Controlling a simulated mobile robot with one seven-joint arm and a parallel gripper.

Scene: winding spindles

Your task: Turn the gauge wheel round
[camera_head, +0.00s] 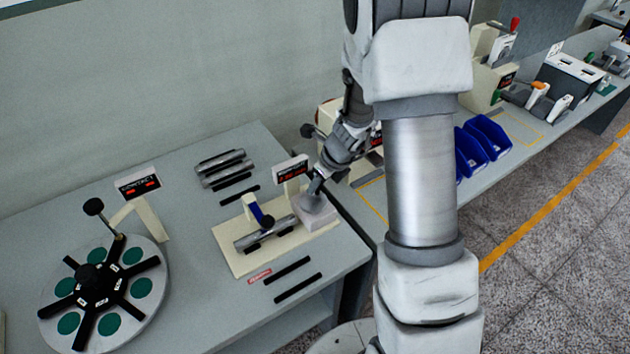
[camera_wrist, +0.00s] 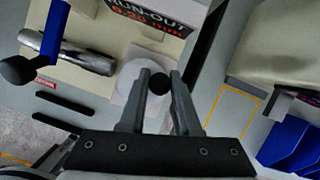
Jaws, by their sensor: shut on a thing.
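The gauge wheel, a pale round disc (camera_head: 313,208), sits on a light block at the right end of the run-out gauge stand. It also shows in the wrist view (camera_wrist: 131,88), partly covered by my left finger. A small black knob (camera_wrist: 159,83) is between the fingers of my gripper (camera_wrist: 161,76), which is shut on it. In the head view my gripper (camera_head: 317,187) reaches down to the wheel from the upper right, hiding the knob. The stand's display (camera_head: 291,168) has red digits, reading about 0.20 mm in the wrist view.
A metal spindle (camera_head: 265,232) lies on the cream base beside the wheel, with a blue lever (camera_head: 256,213) above it. Dark bars (camera_head: 298,287) lie in front. A round indexing table (camera_head: 143,300) stands left. Blue bins (camera_head: 487,137) are on the right bench.

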